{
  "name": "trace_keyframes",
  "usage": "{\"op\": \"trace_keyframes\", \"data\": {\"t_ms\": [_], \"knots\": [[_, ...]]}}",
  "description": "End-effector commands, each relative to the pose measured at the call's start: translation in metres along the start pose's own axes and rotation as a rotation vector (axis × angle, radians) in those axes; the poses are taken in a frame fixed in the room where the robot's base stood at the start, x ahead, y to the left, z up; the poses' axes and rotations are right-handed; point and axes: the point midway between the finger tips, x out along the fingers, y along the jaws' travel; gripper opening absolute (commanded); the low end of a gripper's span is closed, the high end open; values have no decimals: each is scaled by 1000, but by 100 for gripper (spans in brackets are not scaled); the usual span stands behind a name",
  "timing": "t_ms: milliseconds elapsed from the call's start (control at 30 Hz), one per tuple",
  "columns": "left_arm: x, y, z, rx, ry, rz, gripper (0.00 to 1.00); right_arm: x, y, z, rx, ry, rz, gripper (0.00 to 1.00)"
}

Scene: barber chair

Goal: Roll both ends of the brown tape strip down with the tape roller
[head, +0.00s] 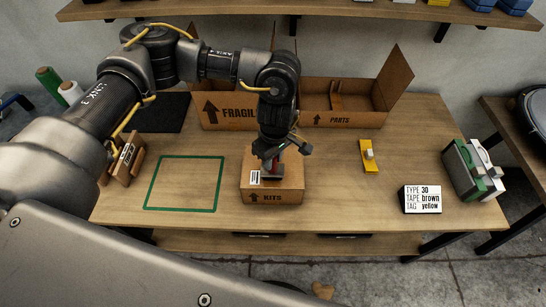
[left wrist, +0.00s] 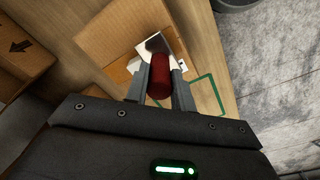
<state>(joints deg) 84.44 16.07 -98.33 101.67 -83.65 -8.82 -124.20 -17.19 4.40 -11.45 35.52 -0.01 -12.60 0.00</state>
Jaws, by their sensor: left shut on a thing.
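A cardboard box marked KITS (head: 285,195) stands near the front middle of the table, with a white label on it. My left gripper (head: 270,156) is over the box top, pointing down, and is shut on the tape roller's red handle (left wrist: 159,78). The roller's lower part is close to the box top; contact cannot be told. A pale metal part of the roller (left wrist: 154,44) shows beyond the handle in the left wrist view. My right gripper is not in view.
A green outline (head: 148,190) marks clear table left of the box. Open FRAGILE (head: 228,118) and PARTS (head: 345,118) boxes stand behind. Right are a yellow piece (head: 365,166), a sign reading tape brown, tag yellow (head: 422,199), and a green and white holder (head: 465,172).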

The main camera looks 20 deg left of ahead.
Motion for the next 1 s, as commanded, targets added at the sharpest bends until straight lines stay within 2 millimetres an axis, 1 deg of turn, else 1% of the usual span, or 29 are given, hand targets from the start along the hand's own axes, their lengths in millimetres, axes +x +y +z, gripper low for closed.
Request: {"op": "trace_keyframes", "data": {"t_ms": [700, 1000], "knots": [[0, -16, 15, 2, -2, -4, 2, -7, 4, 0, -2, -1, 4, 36], [0, -17, 16, 2, -2, -4, 2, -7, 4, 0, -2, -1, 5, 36]]}}
